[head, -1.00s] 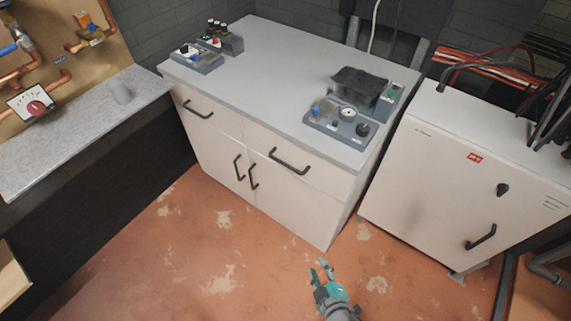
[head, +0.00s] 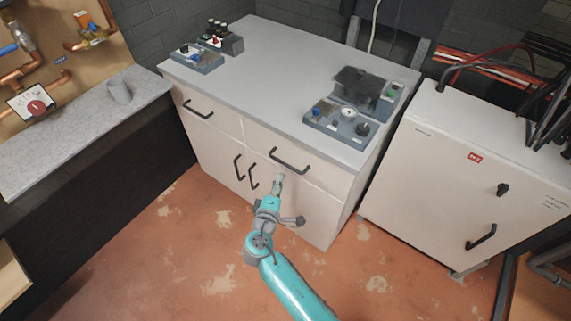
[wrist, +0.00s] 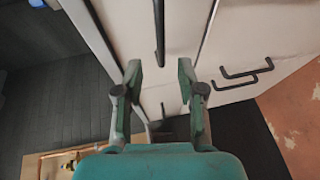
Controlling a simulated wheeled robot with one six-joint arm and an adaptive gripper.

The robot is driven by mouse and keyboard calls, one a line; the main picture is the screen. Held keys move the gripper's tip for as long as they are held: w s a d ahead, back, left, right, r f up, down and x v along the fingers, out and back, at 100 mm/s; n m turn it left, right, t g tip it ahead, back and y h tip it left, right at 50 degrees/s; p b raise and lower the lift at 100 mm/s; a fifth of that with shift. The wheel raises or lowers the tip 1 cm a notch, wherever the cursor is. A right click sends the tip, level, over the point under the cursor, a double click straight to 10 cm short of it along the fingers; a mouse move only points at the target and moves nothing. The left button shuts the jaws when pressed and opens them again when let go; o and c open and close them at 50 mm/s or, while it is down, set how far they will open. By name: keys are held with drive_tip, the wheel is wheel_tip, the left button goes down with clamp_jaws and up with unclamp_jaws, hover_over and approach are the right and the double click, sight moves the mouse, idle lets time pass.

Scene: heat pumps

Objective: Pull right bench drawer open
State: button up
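The right bench drawer (head: 316,172) is shut, flush in the white bench front under the grey worktop. Its black bar handle (head: 290,161) shows just above my gripper (head: 279,180) in the head view. In the wrist view my gripper (wrist: 159,72) is open and empty, with its two teal fingers apart. The right drawer's handle (wrist: 159,30) runs lengthwise in line with the gap between the fingertips, and appears apart from them. I cannot tell the exact distance to it.
Two upright door handles (head: 246,170) sit beside my gripper, on the lower doors. The left drawer handle (head: 197,109) is farther left. A white cabinet (head: 460,190) stands to the right. Orange floor (head: 215,270) in front of the bench is clear.

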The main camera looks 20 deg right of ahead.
sight(285, 163)
drive_tip(key=x, duration=0.9)
drive_tip(key=shift+w+d+f, duration=0.15)
drive_tip(key=shift+w+d, duration=0.15)
clamp_jaws()
